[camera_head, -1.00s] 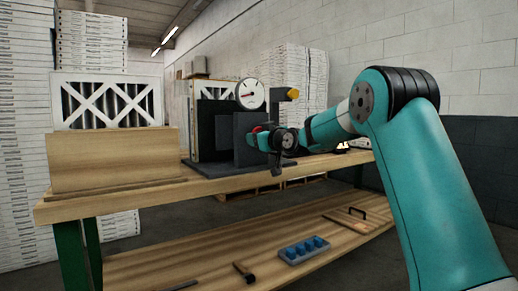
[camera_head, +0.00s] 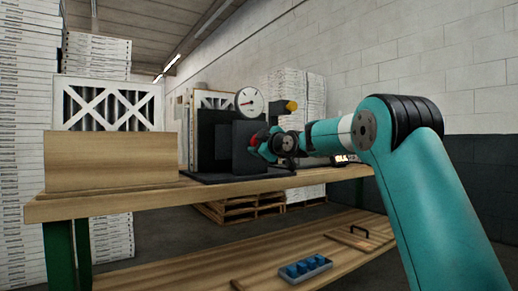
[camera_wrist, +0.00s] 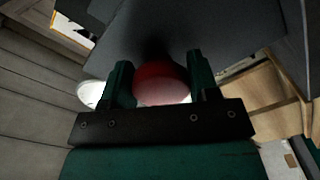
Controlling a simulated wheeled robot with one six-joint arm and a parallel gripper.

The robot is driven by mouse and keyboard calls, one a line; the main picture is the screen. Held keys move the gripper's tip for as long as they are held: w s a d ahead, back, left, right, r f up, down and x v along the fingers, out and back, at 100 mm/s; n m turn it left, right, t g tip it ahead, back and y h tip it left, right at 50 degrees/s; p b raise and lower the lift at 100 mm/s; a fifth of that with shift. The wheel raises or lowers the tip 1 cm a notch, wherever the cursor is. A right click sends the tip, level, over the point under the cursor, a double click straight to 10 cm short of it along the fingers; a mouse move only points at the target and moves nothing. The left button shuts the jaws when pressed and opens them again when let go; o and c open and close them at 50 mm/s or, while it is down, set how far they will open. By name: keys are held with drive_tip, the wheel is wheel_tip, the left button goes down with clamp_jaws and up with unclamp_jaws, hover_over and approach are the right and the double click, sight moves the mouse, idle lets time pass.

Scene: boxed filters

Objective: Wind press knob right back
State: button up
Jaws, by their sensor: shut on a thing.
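The press (camera_head: 212,145) is a dark upright block on a flat base on the workbench, with a round white dial gauge (camera_head: 249,101) on top. Its red knob (camera_head: 254,139) sits on the right side of the press. My gripper (camera_head: 264,143) reaches it from the right. In the wrist view the red knob (camera_wrist: 160,84) lies between the two dark green fingers of my gripper (camera_wrist: 161,85), which are shut on it. The dark grey press body (camera_wrist: 215,30) is just beyond the knob. The knob's shaft is in shadow.
A yellow-ended part (camera_head: 291,106) stands right of the gauge. A blue tray (camera_head: 304,268) lies on the lower shelf. Pallets and stacked boxes stand behind.

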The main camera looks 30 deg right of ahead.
drive_tip(key=shift+d, duration=0.1)
idle(0.3)
drive_tip(key=o, duration=0.9)
drive_tip(key=shift+f, duration=0.1)
drive_tip(key=s, duration=1.7)
drive_tip(key=shift+s+d, duration=0.2)
drive_tip(key=shift+d, duration=0.1)
